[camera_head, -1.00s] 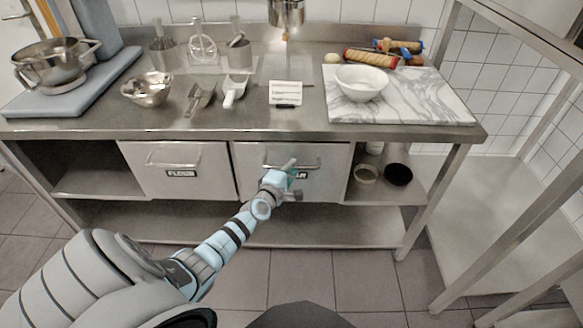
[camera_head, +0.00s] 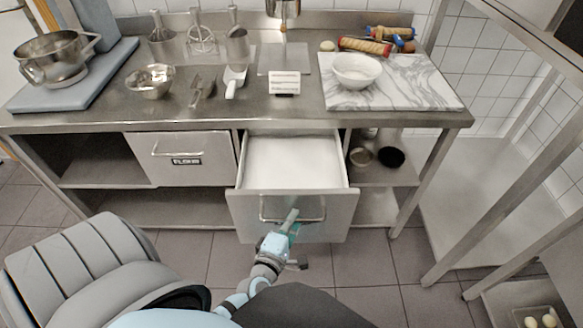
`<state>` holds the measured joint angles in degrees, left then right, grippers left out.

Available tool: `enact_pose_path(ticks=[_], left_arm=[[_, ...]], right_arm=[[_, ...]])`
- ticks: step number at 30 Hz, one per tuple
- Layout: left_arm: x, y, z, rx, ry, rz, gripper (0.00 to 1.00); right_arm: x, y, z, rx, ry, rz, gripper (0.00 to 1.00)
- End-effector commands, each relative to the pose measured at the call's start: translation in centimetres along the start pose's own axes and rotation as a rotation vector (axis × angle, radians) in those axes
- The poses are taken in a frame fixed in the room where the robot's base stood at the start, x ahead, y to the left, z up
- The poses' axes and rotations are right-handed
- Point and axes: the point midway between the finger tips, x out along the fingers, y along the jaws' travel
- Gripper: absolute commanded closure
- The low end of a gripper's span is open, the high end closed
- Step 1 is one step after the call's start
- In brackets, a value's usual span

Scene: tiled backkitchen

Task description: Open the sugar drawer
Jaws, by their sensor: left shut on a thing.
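The right-hand drawer (camera_head: 250,205) under the steel worktop stands pulled well out, and white contents (camera_head: 294,160) fill its inside. My left gripper (camera_head: 291,218) is shut on the bar handle (camera_head: 314,219) of this drawer's front, near the handle's middle. The gripper and wrist cover the drawer's label. The drawer beside it, labelled flour (camera_head: 187,161), is closed. My right gripper is out of view.
The steel worktop (camera_head: 300,117) holds a mixing bowl (camera_head: 55,60), scoops, a small card (camera_head: 284,83) and a marble slab (camera_head: 430,88) with a white bowl (camera_head: 356,70). A steel rack (camera_head: 500,185) stands at the right. Tiled floor lies below.

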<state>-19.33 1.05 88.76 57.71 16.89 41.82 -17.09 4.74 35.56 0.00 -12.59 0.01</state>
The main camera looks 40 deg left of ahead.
Motion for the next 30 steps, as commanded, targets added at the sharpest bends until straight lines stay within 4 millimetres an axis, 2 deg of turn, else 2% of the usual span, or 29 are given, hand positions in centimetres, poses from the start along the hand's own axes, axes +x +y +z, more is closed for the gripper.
enact_pose_path(ticks=[3, 9, 21, 22, 25, 30], left_arm=[[-1.9, -0.6, 0.8, -0.003, 0.000, -0.001, 1.00], [-3.5, -0.8, 1.5, -0.001, -0.002, 0.001, 1.00], [-3.8, -0.9, 1.6, -0.002, -0.002, 0.000, 1.00], [-3.8, -0.9, 1.6, -0.002, -0.002, 0.000, 0.85], [-3.8, -0.9, 1.6, -0.002, -0.001, 0.000, 0.69], [-3.8, -0.9, 1.5, -0.001, 0.000, 0.000, 0.69]], right_arm=[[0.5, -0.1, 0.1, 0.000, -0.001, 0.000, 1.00], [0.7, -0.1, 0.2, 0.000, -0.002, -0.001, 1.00], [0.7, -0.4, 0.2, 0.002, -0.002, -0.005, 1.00], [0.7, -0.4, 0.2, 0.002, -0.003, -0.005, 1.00], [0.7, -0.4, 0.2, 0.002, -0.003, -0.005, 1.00], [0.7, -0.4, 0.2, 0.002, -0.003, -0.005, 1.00]])
